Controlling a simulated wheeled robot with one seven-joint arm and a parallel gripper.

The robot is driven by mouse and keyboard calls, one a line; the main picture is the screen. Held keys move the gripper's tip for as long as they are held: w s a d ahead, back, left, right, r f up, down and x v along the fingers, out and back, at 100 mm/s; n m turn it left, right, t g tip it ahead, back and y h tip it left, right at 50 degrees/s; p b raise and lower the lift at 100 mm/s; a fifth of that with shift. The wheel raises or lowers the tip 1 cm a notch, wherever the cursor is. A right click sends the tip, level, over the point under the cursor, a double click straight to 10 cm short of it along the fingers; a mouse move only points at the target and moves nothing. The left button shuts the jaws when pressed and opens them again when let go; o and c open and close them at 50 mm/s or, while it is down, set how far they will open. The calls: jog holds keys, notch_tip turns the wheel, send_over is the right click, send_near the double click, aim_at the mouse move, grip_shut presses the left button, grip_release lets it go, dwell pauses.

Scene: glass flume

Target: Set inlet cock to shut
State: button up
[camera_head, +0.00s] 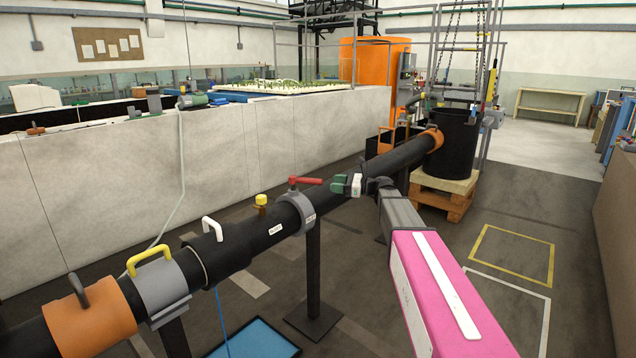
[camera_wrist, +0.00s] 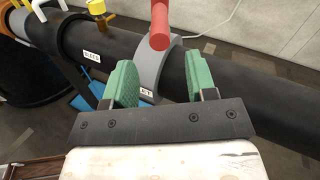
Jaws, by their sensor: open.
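A red lever handle (camera_head: 306,181) sits on top of a grey collar (camera_head: 298,212) around the black pipe. In the head view it points to the right, toward my gripper (camera_head: 346,185). In the wrist view the red handle (camera_wrist: 160,28) stands ahead of my gripper (camera_wrist: 163,85), in line with the gap between the green fingers. The fingers are apart with nothing between them, and the handle looks clear of them.
The black pipe (camera_head: 366,174) runs diagonally across the scene on stands. It also carries a yellow knob (camera_head: 261,200), a white handle (camera_head: 212,228), a yellow handle (camera_head: 150,260) and orange collars (camera_head: 95,318). A pale wall (camera_head: 120,180) stands behind; a blue tray (camera_head: 255,340) lies below.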

aim_at(315, 181)
jog(key=x, duration=0.9)
jog(key=shift+s, duration=0.1)
